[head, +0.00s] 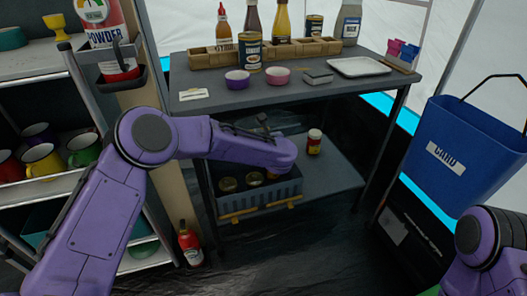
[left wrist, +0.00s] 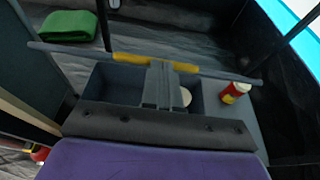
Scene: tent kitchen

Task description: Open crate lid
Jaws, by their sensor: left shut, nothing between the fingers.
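A blue-grey crate (head: 258,197) stands on the lower shelf of the metal table. Round can tops (head: 228,184) show inside it, so at least part of its top is uncovered. A bar with a yellow grip (left wrist: 140,60) runs across the crate's upper edge in the left wrist view; I cannot tell how far the lid is open. My left gripper (left wrist: 159,72) is shut and empty over the crate, with its tips close to the bar; contact is unclear. In the head view my left arm hides the fingers and part of the crate. My right gripper is outside the view.
A red jar (head: 314,142) stands on the lower shelf right of the crate. The tabletop (head: 300,95) above carries bottles, bowls and a tray (head: 358,67). A mug rack (head: 60,188) is at left, a blue bin (head: 465,145) at right. A ketchup bottle (head: 190,245) stands low at left.

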